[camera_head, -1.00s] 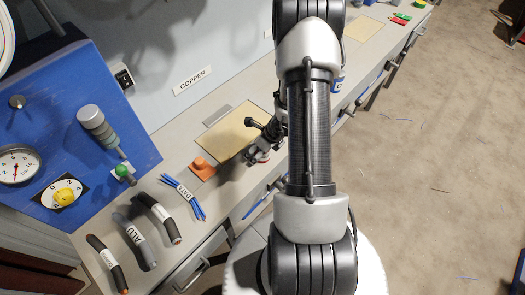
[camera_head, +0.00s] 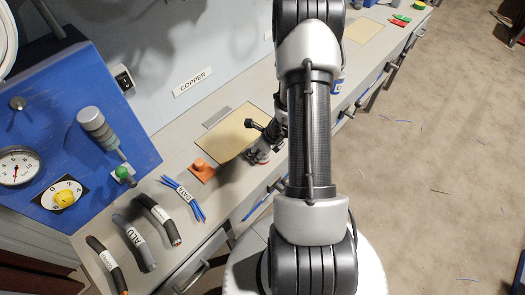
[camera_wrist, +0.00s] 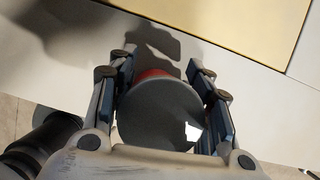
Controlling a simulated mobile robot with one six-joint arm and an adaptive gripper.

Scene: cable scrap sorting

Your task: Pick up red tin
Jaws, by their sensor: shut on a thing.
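The tin (camera_wrist: 160,113) is between the two fingers of my gripper (camera_wrist: 166,95) in the wrist view. Its round grey top faces the camera, and a strip of its red side shows at the far edge. My gripper is shut on it, with a finger on each side. In the head view my gripper (camera_head: 262,146) is at the bench's front part, beside the yellow mat, partly hidden by my own arm. A small pale and reddish part of the tin (camera_head: 262,157) shows there under the fingers. I cannot tell whether the tin touches the bench.
The yellow mat (camera_head: 235,135) lies behind my gripper. An orange block (camera_head: 202,171) and a blue cable bundle (camera_head: 184,198) lie to the left. Several thick cable pieces (camera_head: 134,243) lie further left by the blue panel (camera_head: 75,130). The bench's front edge is close.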

